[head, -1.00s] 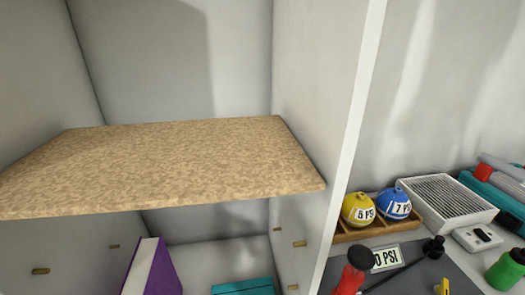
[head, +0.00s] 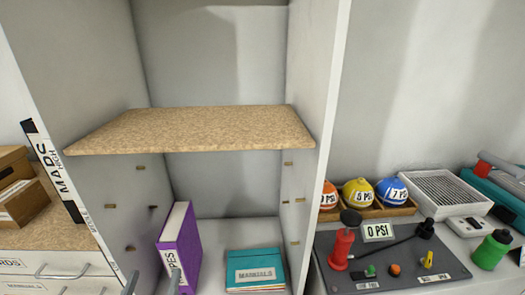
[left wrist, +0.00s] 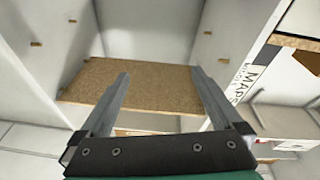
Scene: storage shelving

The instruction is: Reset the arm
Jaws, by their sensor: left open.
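My left gripper (head: 153,282) shows only as two grey fingertips at the bottom edge of the head view, in front of the cabinet's lower compartment. In the left wrist view the left gripper (left wrist: 160,76) has its fingers spread wide apart with nothing between them. Beyond them there is a cork-coloured shelf board (left wrist: 150,92). In the head view the shelf board (head: 200,129) sits level and bare in the cabinet. The rest of the left arm is out of the head view. My right gripper is not seen.
Cabinet side walls (head: 318,100) flank the opening. To the right are a red pump (head: 341,248), coloured balls (head: 358,192) and a green bottle (head: 491,250); to the left, brown boxes (head: 25,200).

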